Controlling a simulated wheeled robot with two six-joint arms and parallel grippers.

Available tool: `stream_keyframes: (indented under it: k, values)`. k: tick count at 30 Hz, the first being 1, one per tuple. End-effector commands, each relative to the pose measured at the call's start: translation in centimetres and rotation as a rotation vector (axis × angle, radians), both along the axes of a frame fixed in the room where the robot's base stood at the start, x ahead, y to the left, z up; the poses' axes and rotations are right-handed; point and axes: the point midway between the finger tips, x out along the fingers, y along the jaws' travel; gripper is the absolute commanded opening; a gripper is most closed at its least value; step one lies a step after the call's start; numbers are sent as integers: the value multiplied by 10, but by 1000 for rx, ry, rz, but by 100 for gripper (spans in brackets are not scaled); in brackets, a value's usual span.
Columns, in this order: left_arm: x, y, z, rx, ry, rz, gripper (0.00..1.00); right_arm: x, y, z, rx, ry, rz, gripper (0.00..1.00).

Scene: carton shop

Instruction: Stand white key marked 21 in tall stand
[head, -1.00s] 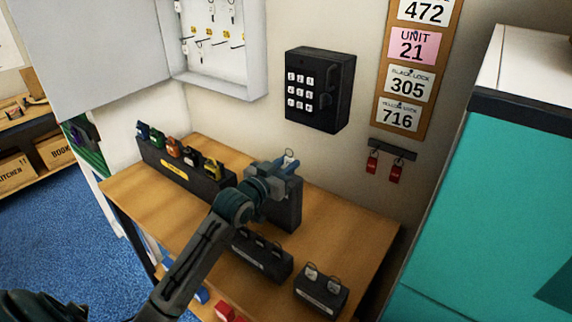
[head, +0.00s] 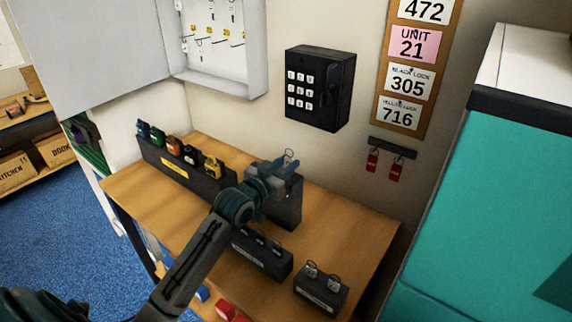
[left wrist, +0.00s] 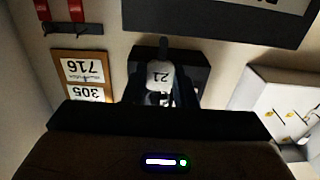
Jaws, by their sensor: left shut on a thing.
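My left gripper (head: 281,170) is at the top of the tall black stand (head: 288,208), partly in front of it in the head view. It is shut on the white key marked 21 (left wrist: 160,76), whose number reads upside down between the fingers in the left wrist view. In the head view only a small pale part of the key (head: 290,156) shows above the fingers. I cannot tell whether the key touches the stand. My right gripper is not in view.
A long black rack (head: 184,172) with colored padlocks stands at the left. Two low black stands with tags, one in the middle (head: 262,256) and one at the right (head: 321,291), sit in front. A keypad box (head: 319,88) and red tags (head: 396,173) are on the wall.

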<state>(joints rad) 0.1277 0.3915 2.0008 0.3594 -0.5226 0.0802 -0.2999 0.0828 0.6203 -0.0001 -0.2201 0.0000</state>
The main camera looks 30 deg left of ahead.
Motion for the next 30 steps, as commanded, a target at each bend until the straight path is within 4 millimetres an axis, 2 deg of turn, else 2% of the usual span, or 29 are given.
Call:
stream_keyframes:
  k: [30]
  values:
    - [0, 0, -10, 0, 1, 0, 12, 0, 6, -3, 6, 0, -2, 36]
